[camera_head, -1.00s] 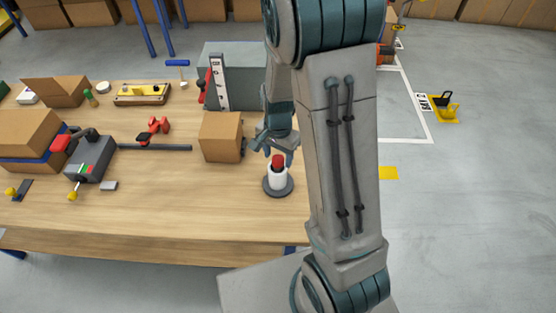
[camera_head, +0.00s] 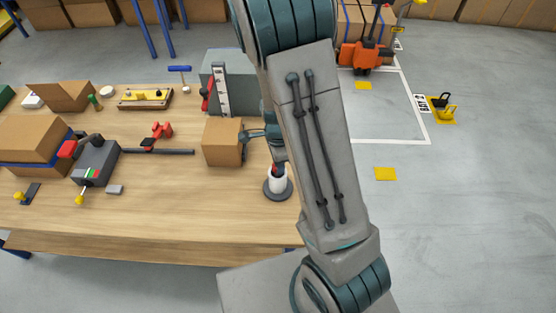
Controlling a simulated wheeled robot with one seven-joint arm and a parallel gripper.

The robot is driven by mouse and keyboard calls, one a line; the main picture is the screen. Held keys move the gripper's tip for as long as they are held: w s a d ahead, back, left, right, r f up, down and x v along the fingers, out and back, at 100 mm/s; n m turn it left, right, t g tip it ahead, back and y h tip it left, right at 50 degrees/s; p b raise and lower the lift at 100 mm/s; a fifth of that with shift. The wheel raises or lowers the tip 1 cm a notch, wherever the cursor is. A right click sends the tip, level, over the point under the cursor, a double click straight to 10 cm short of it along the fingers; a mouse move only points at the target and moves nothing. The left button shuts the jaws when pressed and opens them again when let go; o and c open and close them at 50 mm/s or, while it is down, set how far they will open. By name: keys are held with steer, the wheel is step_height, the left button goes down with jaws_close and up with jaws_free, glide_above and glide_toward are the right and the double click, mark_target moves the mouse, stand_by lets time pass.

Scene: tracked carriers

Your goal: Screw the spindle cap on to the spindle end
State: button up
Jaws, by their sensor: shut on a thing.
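The spindle is a white cylinder (camera_head: 278,183) standing upright on a dark round base (camera_head: 278,195) near the right end of the workbench. A small red cap (camera_head: 275,169) shows at its top, partly hidden. My gripper (camera_head: 276,162) is directly over the spindle, shut on the red cap. My forearm hides part of the gripper and the right side of the spindle. I cannot tell how far the cap sits down on the spindle end.
A cardboard box (camera_head: 223,142) stands just left of my gripper. A grey device with a red part (camera_head: 96,162) sits at the left. The bench front (camera_head: 180,215) is clear. An orange machine (camera_head: 365,54) stands on the floor.

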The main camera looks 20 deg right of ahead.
steer(key=shift+m, duration=0.7)
steer(key=shift+s+r+m+p, duration=0.1)
steer(key=shift+r+m+p, duration=0.2)
steer(key=shift+m+p, duration=1.5)
steer(key=shift+m, duration=0.4)
steer(key=m, duration=0.3)
steer(key=shift+f, duration=0.35)
steer(key=shift+m, duration=1.2)
